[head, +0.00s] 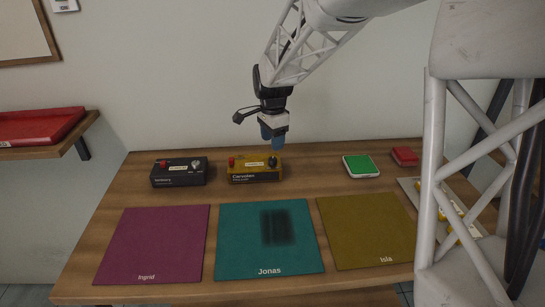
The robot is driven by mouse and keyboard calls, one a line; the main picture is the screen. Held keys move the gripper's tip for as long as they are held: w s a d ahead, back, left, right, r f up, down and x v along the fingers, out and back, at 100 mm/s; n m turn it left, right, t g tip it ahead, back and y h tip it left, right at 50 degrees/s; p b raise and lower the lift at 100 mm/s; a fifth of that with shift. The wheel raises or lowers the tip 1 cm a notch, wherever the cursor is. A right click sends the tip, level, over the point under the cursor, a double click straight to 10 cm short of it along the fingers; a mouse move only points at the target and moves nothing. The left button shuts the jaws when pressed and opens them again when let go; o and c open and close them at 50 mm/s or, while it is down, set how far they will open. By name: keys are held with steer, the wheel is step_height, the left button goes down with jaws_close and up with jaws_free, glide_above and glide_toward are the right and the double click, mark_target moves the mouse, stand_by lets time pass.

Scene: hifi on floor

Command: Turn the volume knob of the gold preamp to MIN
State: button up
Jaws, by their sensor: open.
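The gold preamp (255,170) stands at the back of the wooden table, labelled "Carvolan" on its front. A red part sits at the left of its top, a pale label in the middle and a dark round knob (273,161) at the right end. The knob's setting and any MIN mark are too small to read. My gripper (277,143) points down just above the right end of the gold preamp, with blue fingers close over the knob. It is open; whether the fingers touch or surround the knob cannot be told from this view.
A black unit (179,173) stands left of the gold preamp. Purple (153,243), teal (240,258) and olive (366,230) mats lie in front. A green-topped device (361,167), a red object (404,156) and a tray (473,222) are at right. A red tray (38,127) sits on a shelf.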

mark_target(273, 158)
steer(key=shift+f, duration=3.35)
steer(key=shift+c, duration=0.2)
steer(key=c, duration=0.9)
